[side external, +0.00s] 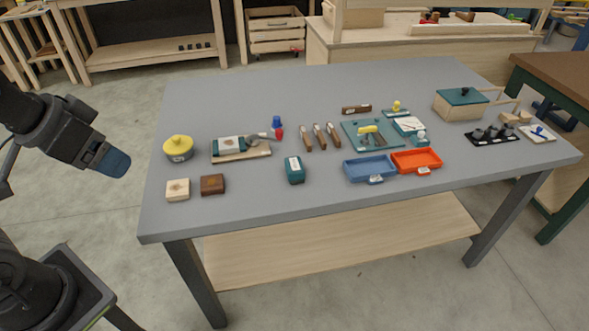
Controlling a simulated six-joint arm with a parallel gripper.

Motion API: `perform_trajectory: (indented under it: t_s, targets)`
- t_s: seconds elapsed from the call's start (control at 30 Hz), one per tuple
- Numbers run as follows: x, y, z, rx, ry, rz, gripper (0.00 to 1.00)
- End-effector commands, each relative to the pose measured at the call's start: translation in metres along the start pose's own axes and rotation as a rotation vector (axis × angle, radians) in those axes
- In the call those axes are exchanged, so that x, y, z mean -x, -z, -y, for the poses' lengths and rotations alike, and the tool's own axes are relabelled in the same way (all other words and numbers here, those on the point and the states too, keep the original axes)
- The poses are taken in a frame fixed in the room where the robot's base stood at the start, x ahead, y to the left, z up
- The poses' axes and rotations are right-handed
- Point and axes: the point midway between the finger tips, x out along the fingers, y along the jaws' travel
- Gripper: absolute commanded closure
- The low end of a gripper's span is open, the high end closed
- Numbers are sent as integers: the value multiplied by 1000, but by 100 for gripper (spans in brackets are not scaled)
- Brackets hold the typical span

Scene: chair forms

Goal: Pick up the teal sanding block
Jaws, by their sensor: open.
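A teal block (294,170) with a pale label on its top sits alone near the front edge of the grey table, left of the blue tray. It looks like the sanding block. My gripper (114,164), the blue end of my dark arm, hangs at the far left, off the table's left edge. It is open, well apart from the block, with nothing seen in it. Its fingers are hard to make out from this side.
Left of the block are a brown block (212,184), a pale wooden block (178,189), a yellow-lidded pot (178,148) and a board (241,155) with tools. A blue tray (370,169) and orange tray (417,160) stand right. The table (300,205) is clear in front.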

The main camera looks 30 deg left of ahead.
Motion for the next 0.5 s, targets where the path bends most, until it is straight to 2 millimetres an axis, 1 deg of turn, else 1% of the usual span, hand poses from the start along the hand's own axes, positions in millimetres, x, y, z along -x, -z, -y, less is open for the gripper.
perform_trajectory:
  t_s: [0.03,0.07,0.27,0.33,0.43,0.47,0.5]
  targets:
    - [0,0,0,0,0,0,23]
    - [0,0,0,0,0,0,21]
    - [0,0,0,0,0,0,21]
    - [0,4,0,7,1,3,21]
    - [-1,19,-1,33,9,19,21]
    - [-2,27,-2,47,12,26,21]
    - [-3,38,-2,68,18,36,21]
